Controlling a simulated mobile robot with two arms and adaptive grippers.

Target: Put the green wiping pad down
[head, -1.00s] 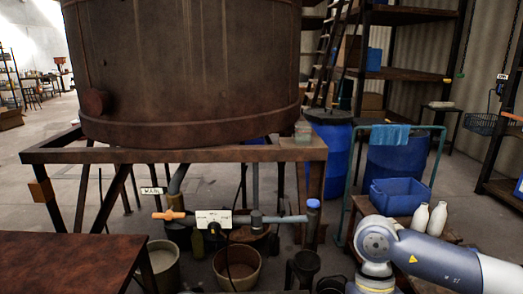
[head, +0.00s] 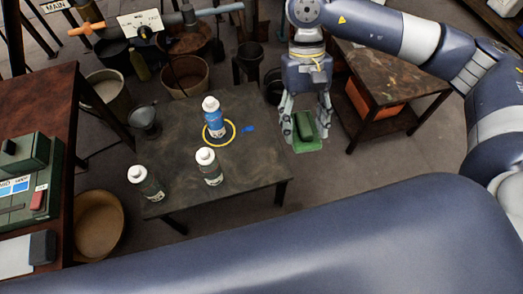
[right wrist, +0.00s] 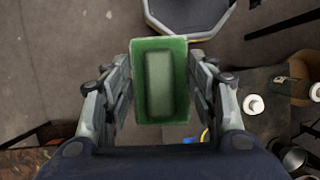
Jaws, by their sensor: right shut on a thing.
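My left gripper is not in view.
A blue-labelled bottle (head: 214,122) stands in a yellow ring on the low table. Two more white-capped bottles (head: 209,167) (head: 146,183) stand near its front. The table's right part is clear. A brown side table (head: 392,75) stands to the right.

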